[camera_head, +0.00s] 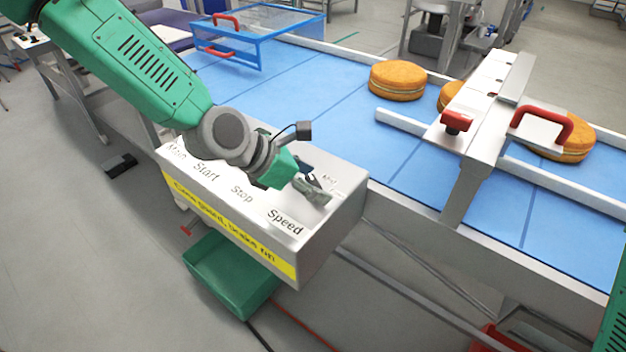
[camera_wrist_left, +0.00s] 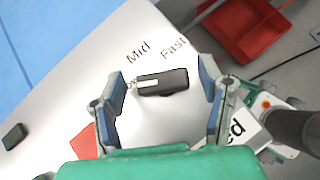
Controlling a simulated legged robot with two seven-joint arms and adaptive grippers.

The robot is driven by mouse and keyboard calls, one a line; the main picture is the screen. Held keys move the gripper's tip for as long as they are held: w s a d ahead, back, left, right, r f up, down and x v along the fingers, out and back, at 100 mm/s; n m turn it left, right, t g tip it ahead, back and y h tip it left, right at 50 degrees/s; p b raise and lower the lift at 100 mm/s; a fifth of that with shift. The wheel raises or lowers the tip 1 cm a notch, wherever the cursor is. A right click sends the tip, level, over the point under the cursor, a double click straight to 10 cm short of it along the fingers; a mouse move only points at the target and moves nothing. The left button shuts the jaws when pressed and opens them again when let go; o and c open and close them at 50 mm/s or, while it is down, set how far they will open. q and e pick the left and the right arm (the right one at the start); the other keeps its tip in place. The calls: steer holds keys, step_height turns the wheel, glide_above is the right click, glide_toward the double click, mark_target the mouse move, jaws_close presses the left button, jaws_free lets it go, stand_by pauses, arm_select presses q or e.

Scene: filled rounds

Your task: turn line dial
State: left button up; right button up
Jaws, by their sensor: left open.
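The line dial (camera_wrist_left: 176,80) is a short black bar knob with a white mark on its left end, on the white control box (camera_head: 330,235). In the left wrist view its mark faces a partly covered label ending in "ow"; "Mid" and "Fast" are printed above it. My left gripper (camera_wrist_left: 162,72) is open, with one finger on each side of the dial and visible gaps to both. In the head view my left gripper (camera_head: 312,188) is low over the box's Speed end and hides most of the dial. My right gripper is out of view.
The box also bears Main, Start and Stop labels. Behind it runs a blue conveyor (camera_head: 330,105) with orange filled rounds (camera_head: 397,80), a blue-framed guard (camera_head: 262,38) and a grey gantry with a red handle (camera_head: 545,122). A green bin (camera_head: 225,280) stands below the box.

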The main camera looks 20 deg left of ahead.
arm_select(q)
steer(key=c, duration=1.2)
steer(key=shift+o, duration=0.3)
